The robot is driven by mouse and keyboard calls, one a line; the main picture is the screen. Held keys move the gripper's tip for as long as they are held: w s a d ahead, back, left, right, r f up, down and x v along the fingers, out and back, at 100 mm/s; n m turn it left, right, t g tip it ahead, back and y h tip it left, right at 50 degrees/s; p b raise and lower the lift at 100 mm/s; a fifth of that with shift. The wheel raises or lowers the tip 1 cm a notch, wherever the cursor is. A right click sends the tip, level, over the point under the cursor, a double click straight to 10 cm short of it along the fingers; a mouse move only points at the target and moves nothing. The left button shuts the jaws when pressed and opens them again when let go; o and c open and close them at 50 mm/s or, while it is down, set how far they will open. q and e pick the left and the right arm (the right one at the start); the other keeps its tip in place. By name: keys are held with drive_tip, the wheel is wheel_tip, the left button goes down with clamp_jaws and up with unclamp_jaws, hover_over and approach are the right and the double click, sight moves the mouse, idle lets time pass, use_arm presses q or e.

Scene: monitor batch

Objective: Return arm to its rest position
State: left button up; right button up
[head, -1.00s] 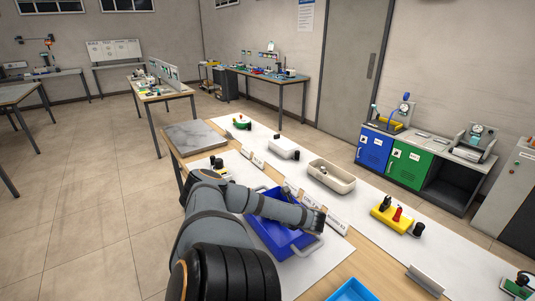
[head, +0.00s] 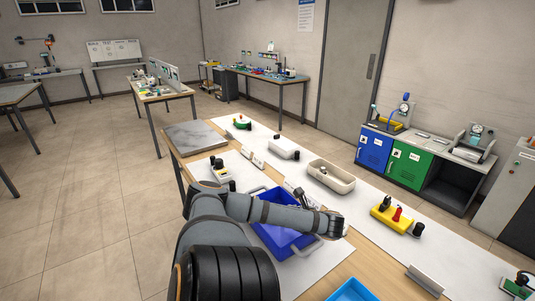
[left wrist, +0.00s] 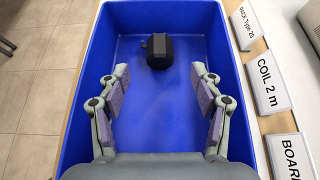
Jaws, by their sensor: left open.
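My right gripper is not in view.
Standing label cards (left wrist: 272,84) line the bin's right side. A beige tray (head: 330,176), a white box (head: 284,148) and a yellow block with knobs (head: 395,220) stand on the table's white strip. A grey plate (head: 196,135) lies at the far end.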

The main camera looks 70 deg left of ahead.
use_arm(q)
drive_tip(key=shift+w+d+r, duration=0.1)
drive_tip(key=shift+d+r, duration=0.1)
drive_tip(key=shift+d, duration=0.1)
idle(0.4)
